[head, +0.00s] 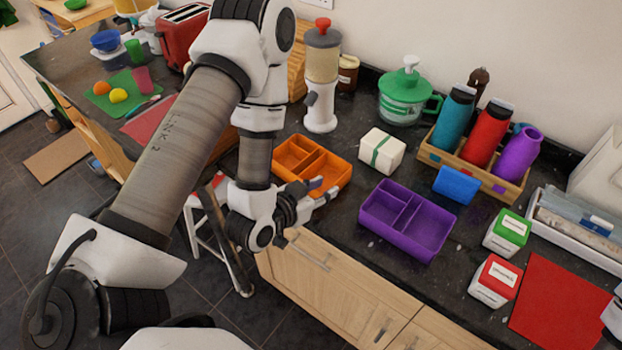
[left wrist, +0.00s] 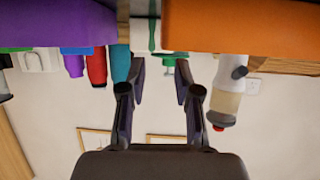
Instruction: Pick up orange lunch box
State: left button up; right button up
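The orange lunch box (head: 326,165) is an open tray with compartments on the dark counter, near its front edge. My left arm partly hides its left and front sides in the head view. It fills the upper right of the left wrist view (left wrist: 245,28), which looks upside down. My left gripper (head: 327,188) is open and empty, just in front of the box's right front corner. In the left wrist view its two fingers (left wrist: 161,69) are apart with nothing between them.
A purple divided box (head: 430,242) stands right of the gripper. A white box with a green band (head: 382,151) is behind. A blender-like appliance (head: 321,85) stands behind the orange box. A wooden crate (head: 508,184) of bottles is at the back right.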

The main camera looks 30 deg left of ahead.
aim_at(338, 181)
pick_arm(q)
jog(key=p+x, duration=0.1)
jog(key=x, duration=0.1)
jog(key=p+x, duration=0.1)
jog(key=x, duration=0.2)
jog(key=p+x, duration=0.1)
jog(key=x, duration=0.1)
jog(key=shift+a+f+p, duration=0.15)
jog(key=shift+f+p, duration=0.2)
jog(key=shift+p, duration=0.05)
jog(key=shift+w+f, duration=0.2)
jog(key=shift+w, duration=0.1)
jog(key=shift+s, duration=0.1)
grip_shut()
jog(key=shift+r, duration=0.1)
